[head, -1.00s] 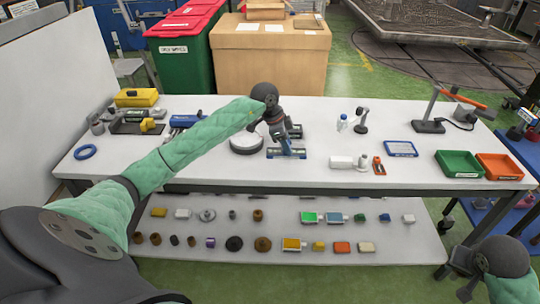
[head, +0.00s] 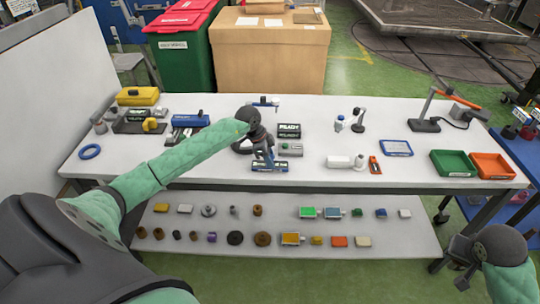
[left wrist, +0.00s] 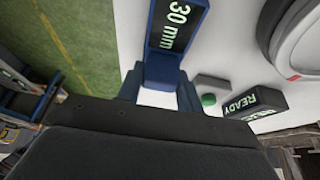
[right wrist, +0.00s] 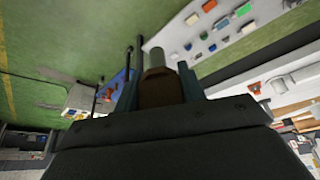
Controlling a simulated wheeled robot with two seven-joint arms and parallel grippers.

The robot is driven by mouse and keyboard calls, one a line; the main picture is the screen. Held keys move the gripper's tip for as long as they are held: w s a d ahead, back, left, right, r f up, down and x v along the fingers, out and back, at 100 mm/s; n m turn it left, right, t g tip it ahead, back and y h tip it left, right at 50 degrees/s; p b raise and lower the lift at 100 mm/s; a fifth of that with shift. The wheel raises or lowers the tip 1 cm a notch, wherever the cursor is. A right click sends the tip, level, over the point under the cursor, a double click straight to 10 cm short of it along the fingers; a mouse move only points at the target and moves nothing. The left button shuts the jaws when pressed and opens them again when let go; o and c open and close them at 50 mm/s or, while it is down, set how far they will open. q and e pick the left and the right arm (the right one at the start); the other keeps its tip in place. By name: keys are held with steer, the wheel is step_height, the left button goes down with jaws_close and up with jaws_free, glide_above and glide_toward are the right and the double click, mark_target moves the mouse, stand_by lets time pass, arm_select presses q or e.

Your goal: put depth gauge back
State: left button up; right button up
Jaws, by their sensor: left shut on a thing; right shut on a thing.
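My left gripper (head: 263,155) is shut on a blue piece with a dark "30 mm" display, apparently the depth gauge (head: 270,166). In the left wrist view the depth gauge (left wrist: 178,28) extends from between the fingers, over the white table edge. Whether it touches the table I cannot tell. My right gripper (head: 462,272) is low at the right, off the table, and shut on a brown piece with a grey cylindrical end (right wrist: 153,80). The place where the gauge belongs is not clear to me.
A white cylinder device (head: 345,161), green tray (head: 454,163) and orange tray (head: 496,165) are to the right. The lower shelf (head: 380,240) holds several small parts.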

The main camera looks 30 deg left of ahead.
mark_target(455, 265)
arm_select(q)
steer(key=shift+f, duration=0.1)
arm_select(e)
steer(key=shift+w+f, duration=0.1)
steer(key=shift+f, duration=0.05)
arm_select(q)
steer(key=o, duration=0.9)
arm_select(e)
step_height(455, 265, down, 4)
steer(key=b, duration=0.4)
arm_select(q)
steer(key=shift+v, duration=6.15)
arm_select(e)
steer(key=shift+f, duration=0.15)
arm_select(q)
steer(key=shift+w+d, duration=0.1)
steer(key=shift+d, duration=0.05)
